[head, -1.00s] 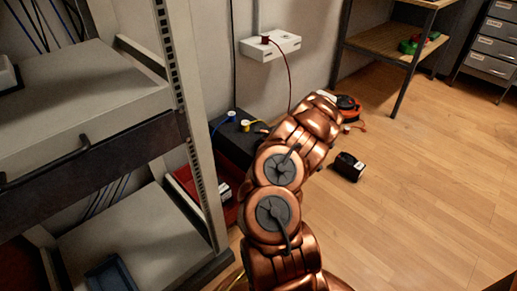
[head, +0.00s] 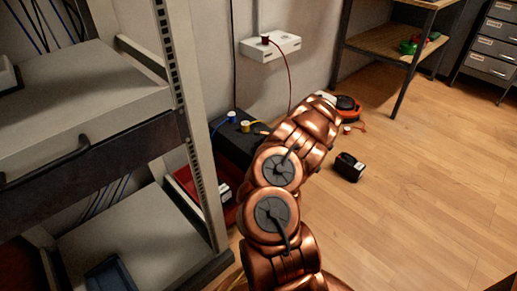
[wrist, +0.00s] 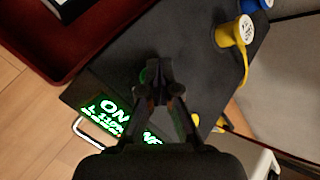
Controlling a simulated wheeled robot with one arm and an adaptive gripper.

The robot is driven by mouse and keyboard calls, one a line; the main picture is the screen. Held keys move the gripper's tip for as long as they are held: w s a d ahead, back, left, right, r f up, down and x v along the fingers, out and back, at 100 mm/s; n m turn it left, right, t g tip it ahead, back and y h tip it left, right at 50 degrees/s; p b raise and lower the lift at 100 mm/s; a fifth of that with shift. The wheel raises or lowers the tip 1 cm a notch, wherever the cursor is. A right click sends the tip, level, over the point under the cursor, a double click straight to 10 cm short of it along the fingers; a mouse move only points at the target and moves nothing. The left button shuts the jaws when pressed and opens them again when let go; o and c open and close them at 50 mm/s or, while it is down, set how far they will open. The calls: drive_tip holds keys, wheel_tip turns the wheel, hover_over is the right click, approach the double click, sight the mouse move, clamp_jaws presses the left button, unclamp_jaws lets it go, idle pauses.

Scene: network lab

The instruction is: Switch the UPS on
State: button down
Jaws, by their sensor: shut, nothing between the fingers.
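The UPS (head: 236,147) is a black box by the wall, partly hidden behind my arm in the head view. It also fills the middle of the wrist view (wrist: 185,45). Its screen (wrist: 115,118) is lit with green text that reads "ON" and more lines, partly covered by my gripper. My gripper (wrist: 157,82) is shut and empty, with its tips over the UPS near the screen. A small green-lit spot shows beside the tips; I cannot tell whether they touch it. The gripper is hidden in the head view.
A blue plug (head: 231,116) and a yellow plug (wrist: 235,33) are on the UPS. A rack (head: 205,190) stands at the left, with a red tray (wrist: 50,60) near the UPS. A white wall box (head: 270,48) holds a red cable. A black block (head: 349,167) lies on open floor.

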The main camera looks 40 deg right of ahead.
drive_tip(key=shift+r+p, duration=0.3)
drive_tip(key=shift+r, duration=0.1)
drive_tip(key=shift+r+p, duration=2.55)
drive_tip(key=shift+r, duration=0.5)
